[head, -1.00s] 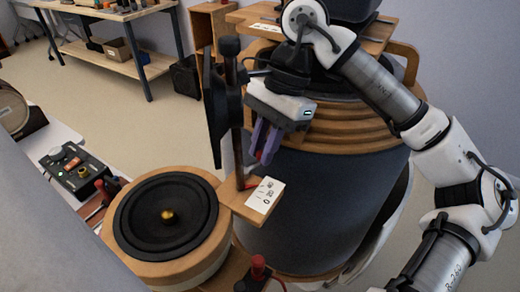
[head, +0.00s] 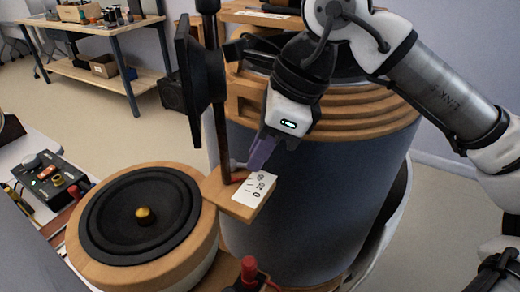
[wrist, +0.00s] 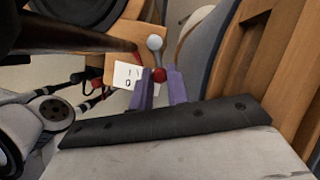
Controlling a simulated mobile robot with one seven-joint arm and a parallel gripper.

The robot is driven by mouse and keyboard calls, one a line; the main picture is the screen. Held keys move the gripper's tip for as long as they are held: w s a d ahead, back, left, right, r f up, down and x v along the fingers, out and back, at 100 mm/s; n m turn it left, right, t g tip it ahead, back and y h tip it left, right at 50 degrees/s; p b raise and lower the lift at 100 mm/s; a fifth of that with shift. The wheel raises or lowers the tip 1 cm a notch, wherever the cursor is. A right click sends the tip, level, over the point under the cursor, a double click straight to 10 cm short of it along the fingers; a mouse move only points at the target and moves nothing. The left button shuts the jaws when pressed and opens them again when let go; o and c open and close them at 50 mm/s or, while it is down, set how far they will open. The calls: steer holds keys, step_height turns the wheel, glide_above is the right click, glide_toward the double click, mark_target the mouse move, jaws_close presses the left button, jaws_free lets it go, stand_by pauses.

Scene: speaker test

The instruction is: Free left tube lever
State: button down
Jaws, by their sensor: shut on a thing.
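The dark reddish tube (head: 221,130) stands upright on a wooden ledge (head: 228,202), with a flat black panel beside its upper part. A small grey lever end (head: 238,164) shows at the tube's foot. My gripper (head: 257,163) comes down from the upper right, its purple fingers close beside the tube. In the wrist view, a red knob (wrist: 159,75) sits between the purple fingertips, which are shut on it. A grey ball (wrist: 154,42) shows just beyond the knob. The fingers hide part of the lever in the head view.
A large ribbed wooden and dark-blue drum (head: 335,180) stands close behind my gripper. A round black speaker (head: 142,214) in a wooden ring lies left of the ledge. A white card (head: 257,189) lies on the ledge. A red knob post (head: 249,270) stands in front.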

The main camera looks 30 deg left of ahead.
steer(key=shift+s+d+m, duration=0.1)
steer(key=shift+s+m, duration=0.1)
steer(key=shift+m, duration=0.3)
steer(key=c, duration=1.4)
jaws_free()
steer(key=shift+t, duration=0.3)
steer(key=shift+o, duration=0.2)
steer(key=v, duration=1.3)
steer(key=shift+d+r+p, duration=0.25)
steer(key=shift+r+p, duration=0.1)
steer(key=shift+p, duration=0.05)
steer(key=shift+f, duration=0.1)
